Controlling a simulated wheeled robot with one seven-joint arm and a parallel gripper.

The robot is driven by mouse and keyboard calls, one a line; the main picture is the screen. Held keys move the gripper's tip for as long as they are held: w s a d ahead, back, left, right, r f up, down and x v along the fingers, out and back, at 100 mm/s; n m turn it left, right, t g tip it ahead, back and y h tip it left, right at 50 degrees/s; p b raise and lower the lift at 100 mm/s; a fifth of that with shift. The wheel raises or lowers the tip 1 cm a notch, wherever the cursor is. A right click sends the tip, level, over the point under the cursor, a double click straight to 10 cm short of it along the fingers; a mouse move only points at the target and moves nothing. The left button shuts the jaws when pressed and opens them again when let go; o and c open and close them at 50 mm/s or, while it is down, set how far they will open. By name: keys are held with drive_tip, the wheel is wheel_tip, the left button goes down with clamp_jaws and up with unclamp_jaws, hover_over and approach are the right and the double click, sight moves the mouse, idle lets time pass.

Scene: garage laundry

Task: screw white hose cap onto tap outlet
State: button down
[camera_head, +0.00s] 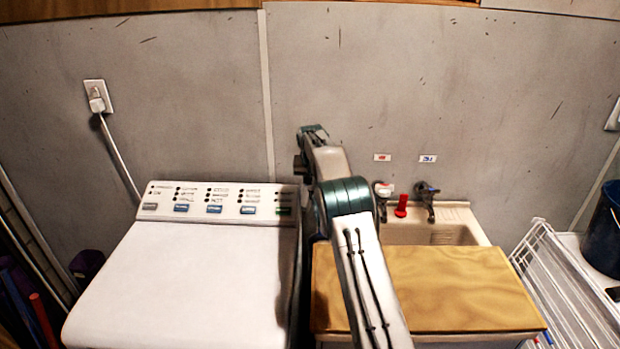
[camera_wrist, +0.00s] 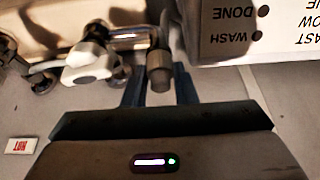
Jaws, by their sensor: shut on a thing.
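In the wrist view, a chrome tap (camera_wrist: 128,40) with a white cross handle (camera_wrist: 85,65) reaches right to a short grey-brown cylinder (camera_wrist: 159,72). My gripper (camera_wrist: 160,88) has its two dark fingers on either side of this cylinder and is shut on it. The cylinder is shaded, so I cannot tell whether it is the hose cap or the tap's own outlet end. No clearly white cap shows. In the head view the white-handled tap (camera_head: 383,189) stands at the sink's left back corner. My arm hides my gripper there.
The washing machine (camera_head: 185,285) is close on the left; its panel (camera_wrist: 228,30) is near my gripper in the wrist view. A dark-handled tap (camera_head: 427,194) and a red object (camera_head: 401,206) are at the sink (camera_head: 470,236). A wooden board (camera_head: 450,290) lies in front.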

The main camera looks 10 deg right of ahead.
drive_tip(key=shift+d+r+m+h, duration=0.15)
drive_tip(key=shift+d+m+h, duration=0.15)
drive_tip(key=shift+d+m, duration=0.15)
drive_tip(key=c, duration=1.3)
unclamp_jaws()
drive_tip(key=shift+w+d, duration=0.1)
drive_tip(key=shift+d, duration=0.05)
drive_tip(key=shift+o, duration=1)
drive_tip(key=shift+d, duration=0.25)
drive_tip(key=shift+a+f, duration=0.2)
drive_tip(key=shift+a, duration=0.3)
drive_tip(key=shift+a+r, duration=0.1)
drive_tip(key=shift+r, duration=0.05)
drive_tip(key=b+v, duration=0.3)
drive_tip(key=v, duration=1)
drive_tip(key=shift+r, duration=0.2)
